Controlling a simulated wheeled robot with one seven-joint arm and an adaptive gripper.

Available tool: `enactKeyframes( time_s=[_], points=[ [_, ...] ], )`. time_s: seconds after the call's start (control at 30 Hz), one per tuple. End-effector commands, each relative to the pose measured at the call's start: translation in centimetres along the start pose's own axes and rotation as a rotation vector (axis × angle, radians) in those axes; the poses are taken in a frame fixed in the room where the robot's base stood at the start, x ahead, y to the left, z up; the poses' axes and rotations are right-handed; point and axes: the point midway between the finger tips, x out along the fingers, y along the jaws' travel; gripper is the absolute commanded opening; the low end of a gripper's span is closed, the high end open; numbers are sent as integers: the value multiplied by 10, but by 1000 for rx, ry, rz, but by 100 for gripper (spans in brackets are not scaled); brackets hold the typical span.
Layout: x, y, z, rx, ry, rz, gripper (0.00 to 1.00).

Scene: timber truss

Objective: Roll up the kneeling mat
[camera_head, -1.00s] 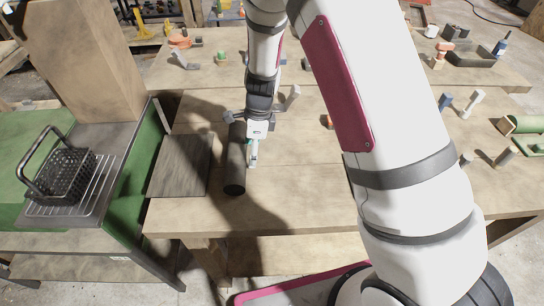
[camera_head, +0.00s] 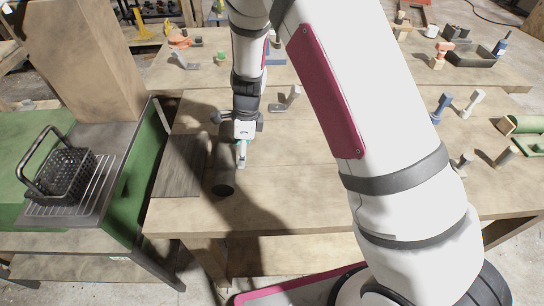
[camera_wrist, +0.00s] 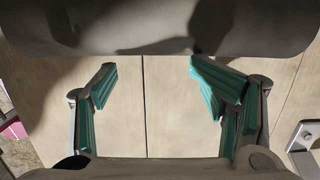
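The kneeling mat is dark grey and partly rolled. Its flat part (camera_head: 178,168) lies on the workbench at the left, and its rolled part (camera_head: 225,178) forms a thick cylinder along the flat part's right side. My gripper (camera_head: 241,158) is low over the bench, against or just beside the right side of the roll. In the wrist view the roll (camera_wrist: 150,28) spans the top, and my gripper (camera_wrist: 153,78) shows two teal-padded fingers spread apart with bare bench between them. Whether the fingertips touch the roll I cannot tell. The roll's far end is partly hidden by the gripper.
The wooden workbench (camera_head: 290,205) is clear to the right of my gripper. A grey tool (camera_head: 287,101) lies behind it. At the left are a black basket (camera_head: 65,175) on a wire rack and a timber post (camera_head: 85,60). Several tools and a green holder (camera_head: 523,124) stand at the right.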

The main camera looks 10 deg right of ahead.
Motion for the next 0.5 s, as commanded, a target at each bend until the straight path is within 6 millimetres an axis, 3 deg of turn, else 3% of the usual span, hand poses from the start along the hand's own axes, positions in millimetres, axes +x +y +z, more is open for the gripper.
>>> enactKeyframes(
  time_s=[0.5],
  points=[
    [5, 0, 29, -2, 0, 1, 67]
  ],
)
